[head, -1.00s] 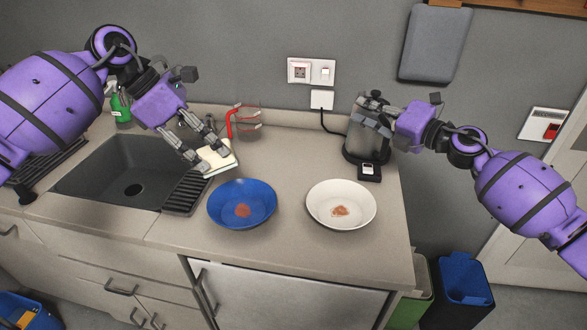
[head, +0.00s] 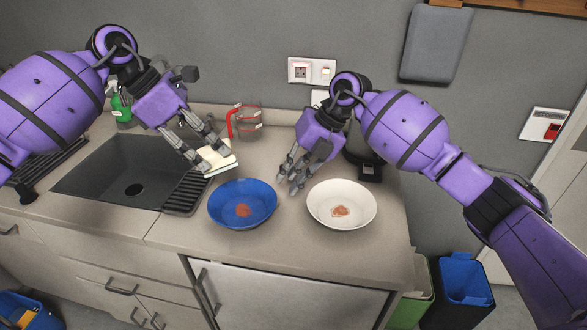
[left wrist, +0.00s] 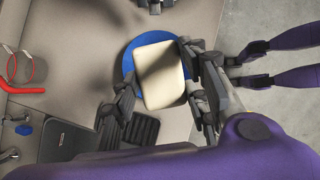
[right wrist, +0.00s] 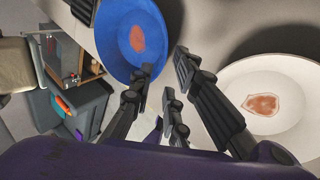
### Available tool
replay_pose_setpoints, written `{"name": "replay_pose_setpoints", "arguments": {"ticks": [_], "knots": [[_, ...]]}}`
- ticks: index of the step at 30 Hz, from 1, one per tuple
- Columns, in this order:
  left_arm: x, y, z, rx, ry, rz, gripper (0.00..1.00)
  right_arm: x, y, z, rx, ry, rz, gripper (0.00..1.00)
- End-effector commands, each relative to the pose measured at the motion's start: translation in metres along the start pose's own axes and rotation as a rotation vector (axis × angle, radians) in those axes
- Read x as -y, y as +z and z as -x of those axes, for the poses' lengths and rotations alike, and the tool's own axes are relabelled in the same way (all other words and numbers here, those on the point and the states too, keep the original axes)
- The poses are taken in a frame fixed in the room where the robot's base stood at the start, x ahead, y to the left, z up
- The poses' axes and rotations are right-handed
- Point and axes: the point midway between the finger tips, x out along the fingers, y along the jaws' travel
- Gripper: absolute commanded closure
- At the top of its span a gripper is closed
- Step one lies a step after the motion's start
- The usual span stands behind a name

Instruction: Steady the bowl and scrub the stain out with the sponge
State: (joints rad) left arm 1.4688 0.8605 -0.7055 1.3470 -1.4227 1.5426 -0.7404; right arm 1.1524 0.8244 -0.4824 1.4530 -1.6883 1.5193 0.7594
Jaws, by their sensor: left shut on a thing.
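A blue bowl (head: 225,217) with a brownish-red stain (head: 243,210) stands on the counter. A white bowl (head: 360,213) with a similar stain (head: 340,211) stands to its right. My left gripper (head: 207,158) is shut on a cream sponge (head: 218,160), held above the counter behind the blue bowl; the sponge also shows in the left wrist view (left wrist: 160,72). My right gripper (head: 292,180) is open and empty, between the two bowls and slightly behind them. In the right wrist view its fingers (right wrist: 160,95) sit between the blue bowl (right wrist: 150,22) and the white bowl (right wrist: 290,75).
A sink (head: 125,175) with a ribbed drainer lies left of the bowls. A measuring jug with a red handle (head: 247,122) stands behind. A kettle (head: 358,150) is partly hidden by my right arm. The counter in front of the bowls is clear.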

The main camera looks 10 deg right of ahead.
Motion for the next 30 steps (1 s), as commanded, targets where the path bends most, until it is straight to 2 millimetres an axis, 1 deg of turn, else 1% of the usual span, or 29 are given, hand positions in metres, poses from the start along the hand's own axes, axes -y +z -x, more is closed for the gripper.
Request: {"name": "replay_pose_setpoints", "arguments": {"ticks": [1, 9, 15, 18, 21, 29, 30], "knots": [[0.0, 0.0, 0.0, 0.0, 0.0, 0.0, 0.8, 0.001, -0.001, -0.01, -0.004, 0.0, -0.001, 0.84], [0.0, 0.0, 0.0, 0.0, 0.0, 0.0, 0.8, -0.001, -0.001, -0.062, -0.004, 0.004, 0.0, 0.84], [0.0, 0.0, 0.0, 0.0, 0.0, 0.0, 0.8, -0.001, 0.0, -0.09, -0.001, 0.004, 0.002, 0.84], [0.0, 0.0, 0.0, 0.0, 0.0, 0.0, 0.8, 0.0, 0.0, -0.098, -0.001, 0.003, 0.001, 0.84], [0.0, 0.0, 0.0, 0.0, 0.0, 0.0, 0.8, 0.0, 0.0, -0.101, 0.0, 0.003, 0.002, 0.84], [0.0, 0.0, 0.0, 0.0, 0.0, 0.0, 0.8, 0.0, 0.0, -0.102, 0.001, 0.003, 0.002, 0.84], [0.0, 0.0, 0.0, 0.0, 0.0, 0.0, 0.8, 0.0, 0.0, -0.102, 0.001, 0.003, 0.002, 0.88]]}}
